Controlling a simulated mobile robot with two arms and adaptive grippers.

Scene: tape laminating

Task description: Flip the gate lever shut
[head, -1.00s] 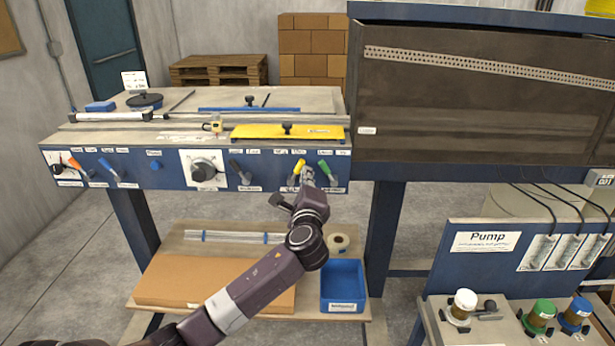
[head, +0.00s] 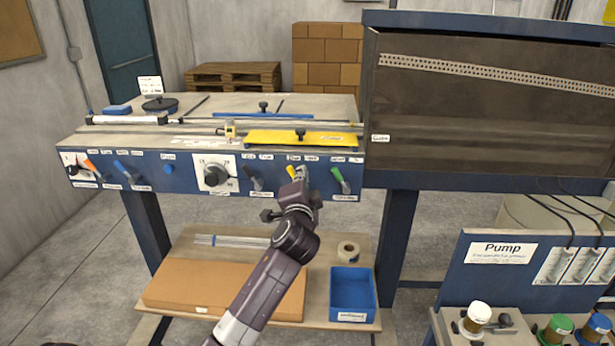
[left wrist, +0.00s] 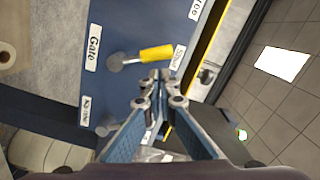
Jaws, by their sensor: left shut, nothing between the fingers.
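The gate lever has a yellow handle (head: 293,172) on the blue front panel and leans up and to the left. In the left wrist view its yellow handle (left wrist: 156,53) and grey pivot show clearly beside the "Gate" label (left wrist: 92,48). My left gripper (head: 301,176) is at the panel just right of the handle. In the left wrist view the fingertips (left wrist: 157,78) are together and empty, close beside the handle; whether they touch it is unclear. The gripper hides the lever's base in the head view. My right gripper is not in view.
A green lever (head: 337,175) stands close right of the gate lever, and a black lever (head: 254,178) to its left. A dial (head: 215,175) is farther left. Below is a shelf with a blue bin (head: 352,290) and a tape roll (head: 348,251).

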